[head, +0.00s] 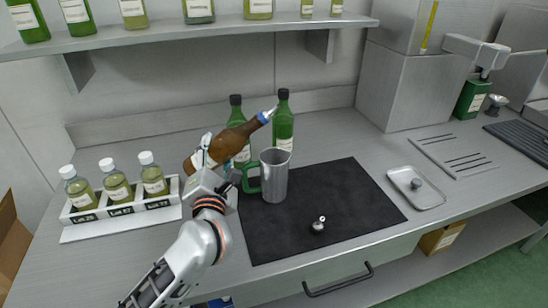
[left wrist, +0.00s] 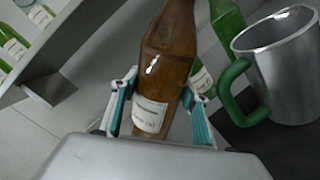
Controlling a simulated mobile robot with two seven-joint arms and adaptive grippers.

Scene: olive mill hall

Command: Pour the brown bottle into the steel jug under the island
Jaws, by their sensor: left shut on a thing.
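The brown bottle (head: 238,136) is held by my left gripper (head: 214,163) and tilted to the right, its neck still slanting upward. It has a blue collar and a pourer at the mouth, which is above the jug's rim in the head view. The left wrist view shows the gripper's fingers (left wrist: 160,100) on both sides of the brown bottle (left wrist: 166,55) near its white label. The steel jug (head: 275,177) with a green handle stands upright on the black mat (head: 340,195). The jug (left wrist: 290,75) also shows at right in the wrist view. Flow and jug contents cannot be seen. My right gripper is out of view.
Two green bottles (head: 283,122) stand close behind the brown bottle and jug. A white rack (head: 120,222) with three small bottles is at left. A small metal stopper (head: 318,225) lies on the mat; a metal tray (head: 416,187) is to its right. A bottle shelf (head: 215,29) hangs above.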

